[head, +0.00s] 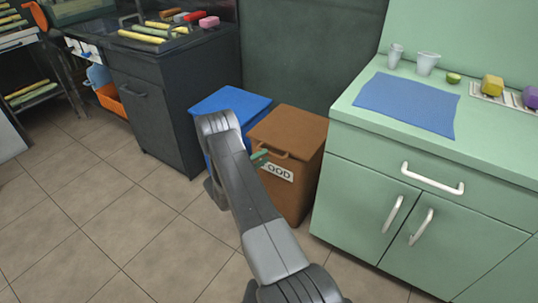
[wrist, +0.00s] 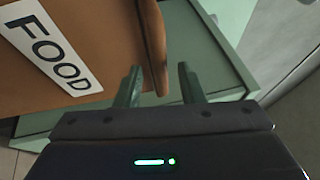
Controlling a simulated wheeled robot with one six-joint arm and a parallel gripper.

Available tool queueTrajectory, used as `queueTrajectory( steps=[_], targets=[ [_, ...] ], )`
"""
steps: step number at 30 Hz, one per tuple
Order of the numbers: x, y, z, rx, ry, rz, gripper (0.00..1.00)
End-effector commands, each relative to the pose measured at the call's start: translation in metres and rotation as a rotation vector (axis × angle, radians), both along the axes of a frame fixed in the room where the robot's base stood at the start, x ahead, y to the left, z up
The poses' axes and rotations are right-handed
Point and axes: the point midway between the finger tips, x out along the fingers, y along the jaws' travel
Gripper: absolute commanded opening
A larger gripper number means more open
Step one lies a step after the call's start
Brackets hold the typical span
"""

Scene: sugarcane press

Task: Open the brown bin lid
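The brown bin (head: 299,192) stands between the blue bin and the green cabinet, with its brown lid (head: 292,128) closed. A handle (head: 268,149) sticks out at the lid's front edge, above a white FOOD label. In the wrist view the bin's front (wrist: 95,30) fills the upper left, with the label (wrist: 48,45) turned sideways. My gripper (wrist: 160,67) is open, its two green fingers apart on either side of the brown handle (wrist: 154,45). I cannot tell whether either finger touches it. In the head view my arm hides most of the gripper, with a green finger (head: 259,158) showing.
A blue bin (head: 232,104) stands close on the left, partly behind my arm. The green cabinet (head: 420,190) with white handles stands close on the right. A dark cabinet (head: 150,110) is farther left. The tiled floor (head: 90,220) at the left front is clear.

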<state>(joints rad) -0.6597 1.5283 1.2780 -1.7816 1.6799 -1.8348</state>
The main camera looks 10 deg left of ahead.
Motion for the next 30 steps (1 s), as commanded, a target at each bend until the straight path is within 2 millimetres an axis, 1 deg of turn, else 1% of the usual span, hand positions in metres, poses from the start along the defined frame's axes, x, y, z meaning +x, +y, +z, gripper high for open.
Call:
queueTrajectory(
  steps=[1, 6, 10, 18, 20, 21, 23, 24, 30],
  targets=[
    [0.007, -0.007, 0.001, 0.001, -0.002, -0.003, 0.35],
    [0.021, -0.019, 0.005, 0.002, -0.001, -0.001, 0.35],
    [0.025, -0.023, 0.006, 0.001, -0.001, 0.000, 0.35],
    [0.026, -0.024, 0.006, 0.001, -0.001, 0.001, 0.35],
    [0.026, -0.024, 0.006, 0.001, -0.001, 0.000, 0.24],
    [0.026, -0.024, 0.006, 0.001, -0.001, 0.000, 0.16],
    [0.026, -0.024, 0.006, 0.001, -0.001, 0.000, 0.04],
    [0.026, -0.024, 0.006, 0.001, -0.001, 0.000, 0.00],
    [0.026, -0.024, 0.007, 0.001, 0.000, 0.000, 0.00]
  ],
)
